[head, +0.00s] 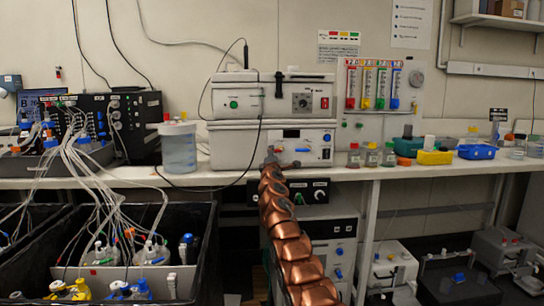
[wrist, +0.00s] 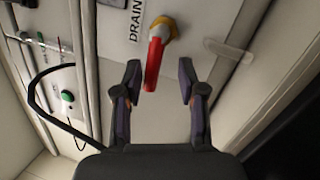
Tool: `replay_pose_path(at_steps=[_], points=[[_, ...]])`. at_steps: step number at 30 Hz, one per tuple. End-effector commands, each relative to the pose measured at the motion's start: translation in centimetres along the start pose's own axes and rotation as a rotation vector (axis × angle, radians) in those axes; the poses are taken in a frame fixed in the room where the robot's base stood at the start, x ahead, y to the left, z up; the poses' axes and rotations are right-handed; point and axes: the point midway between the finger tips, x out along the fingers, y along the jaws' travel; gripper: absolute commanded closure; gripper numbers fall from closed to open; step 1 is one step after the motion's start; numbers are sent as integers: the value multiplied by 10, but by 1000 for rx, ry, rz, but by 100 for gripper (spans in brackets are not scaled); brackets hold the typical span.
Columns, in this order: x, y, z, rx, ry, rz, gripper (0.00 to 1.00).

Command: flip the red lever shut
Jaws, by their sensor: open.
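The red lever (wrist: 153,66) shows in the wrist view, joined to a yellow round fitting (wrist: 165,27) on a pale panel beside the label "DRAIN" (wrist: 137,20). It points from the fitting down the picture toward my gripper. My gripper (wrist: 160,66) is open, with one dark finger on each side of the lever's lower part. Gaps show on both sides, narrower on the left; whether the lever is at fingertip depth I cannot tell. In the head view my copper-coloured arm (head: 288,235) reaches up to the bench front, and I cannot make out the lever there.
A green button (wrist: 68,96) and a looping black cable (wrist: 34,93) are left of my gripper. A clear tab (wrist: 228,49) juts out at right. In the head view, stacked white instruments (head: 225,148) stand on the bench (head: 420,168), with small bottles (head: 371,156) to the right.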

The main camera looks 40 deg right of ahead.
Motion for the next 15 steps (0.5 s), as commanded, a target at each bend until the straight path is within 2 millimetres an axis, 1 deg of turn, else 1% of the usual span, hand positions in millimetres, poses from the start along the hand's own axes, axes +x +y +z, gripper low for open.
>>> replay_pose_path(at_steps=[15], points=[[-26, -2, 1, 0, -1, 1, 60]])
